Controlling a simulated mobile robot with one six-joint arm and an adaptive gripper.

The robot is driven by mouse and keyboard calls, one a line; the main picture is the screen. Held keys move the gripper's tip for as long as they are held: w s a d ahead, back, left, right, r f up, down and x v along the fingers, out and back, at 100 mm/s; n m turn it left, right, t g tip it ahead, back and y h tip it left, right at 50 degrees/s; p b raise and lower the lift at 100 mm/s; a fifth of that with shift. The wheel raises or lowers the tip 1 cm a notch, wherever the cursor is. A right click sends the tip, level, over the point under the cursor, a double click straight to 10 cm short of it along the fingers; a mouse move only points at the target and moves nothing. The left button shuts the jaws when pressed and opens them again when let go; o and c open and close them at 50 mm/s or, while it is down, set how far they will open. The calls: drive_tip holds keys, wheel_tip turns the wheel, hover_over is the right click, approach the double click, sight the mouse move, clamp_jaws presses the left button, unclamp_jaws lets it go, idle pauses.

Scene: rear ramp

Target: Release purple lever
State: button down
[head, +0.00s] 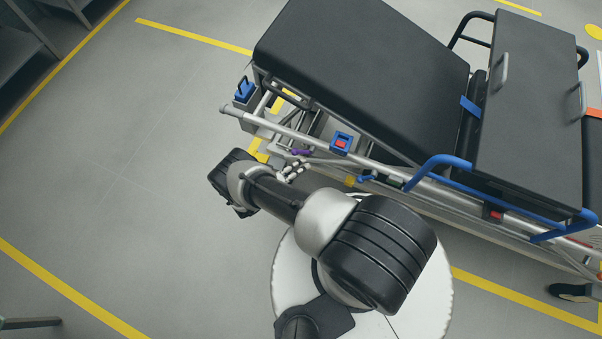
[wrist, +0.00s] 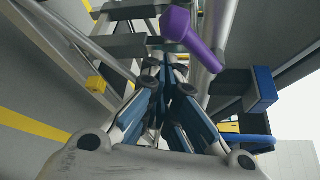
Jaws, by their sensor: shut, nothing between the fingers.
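The purple lever (head: 301,152) is on the near side of the stretcher frame, below the raised black backrest. My gripper (head: 297,168) is just on the near side of the lever in the head view. In the wrist view my gripper (wrist: 167,62) has its fingers together and empty, with the lever just beyond the tips and slightly right. I cannot tell whether the tips touch it.
The stretcher's silver side rail (head: 262,126) runs along the near side. A blue-and-red latch (head: 341,143) is right of the lever, and a blue handle (head: 440,163) lies farther right. Grey floor on the left is open.

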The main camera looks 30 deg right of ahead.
drive_tip(key=shift+w+a+r, duration=0.25)
drive_tip(key=shift+w+a, duration=0.1)
drive_tip(key=shift+w, duration=0.2)
drive_tip(key=shift+r, duration=0.1)
